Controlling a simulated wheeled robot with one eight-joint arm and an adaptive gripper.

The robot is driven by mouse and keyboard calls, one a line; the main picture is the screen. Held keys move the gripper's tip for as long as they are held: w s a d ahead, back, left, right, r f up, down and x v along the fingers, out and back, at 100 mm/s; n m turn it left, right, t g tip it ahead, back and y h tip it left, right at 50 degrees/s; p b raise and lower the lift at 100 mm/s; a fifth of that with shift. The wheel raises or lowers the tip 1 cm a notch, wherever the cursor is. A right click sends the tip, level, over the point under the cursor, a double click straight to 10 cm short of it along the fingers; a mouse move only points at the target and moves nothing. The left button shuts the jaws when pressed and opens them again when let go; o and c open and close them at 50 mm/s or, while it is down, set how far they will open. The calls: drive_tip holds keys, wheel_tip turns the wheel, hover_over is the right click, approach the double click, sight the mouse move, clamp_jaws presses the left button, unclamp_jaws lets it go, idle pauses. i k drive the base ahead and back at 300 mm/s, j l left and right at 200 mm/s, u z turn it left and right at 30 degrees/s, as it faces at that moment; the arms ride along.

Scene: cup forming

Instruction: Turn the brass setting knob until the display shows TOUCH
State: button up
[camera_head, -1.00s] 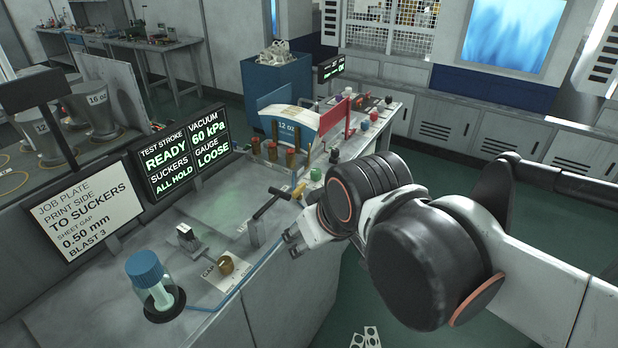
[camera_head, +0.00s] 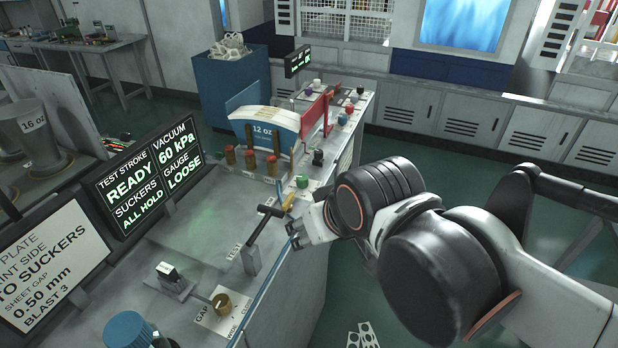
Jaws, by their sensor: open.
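The brass setting knob (camera_head: 221,303) sits on a white plate marked GAP on the bench top, at the lower middle of the head view. The display (camera_head: 150,175) stands at the back of the bench and reads VACUUM 60 kPa, SUCKERS ALL HOLD, GAUGE LOOSE, TEST STROKE READY. My gripper (camera_head: 294,236) is open and empty. It is near the bench's front edge, beside the black T-handled lever (camera_head: 262,228), up and to the right of the knob and apart from it.
A small metal block (camera_head: 170,277) stands left of the knob. The job plate sign (camera_head: 45,265) stands at left.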

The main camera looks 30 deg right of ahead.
sight(222, 305)
drive_tip(key=i+u, duration=0.15)
drive_tip(key=u, duration=0.7)
drive_tip(key=l+z, duration=0.2)
drive_tip(key=z, duration=0.15)
drive_tip(key=i+l+z, duration=0.1)
drive_tip(key=z, duration=0.25)
drive_tip(key=l, duration=0.1)
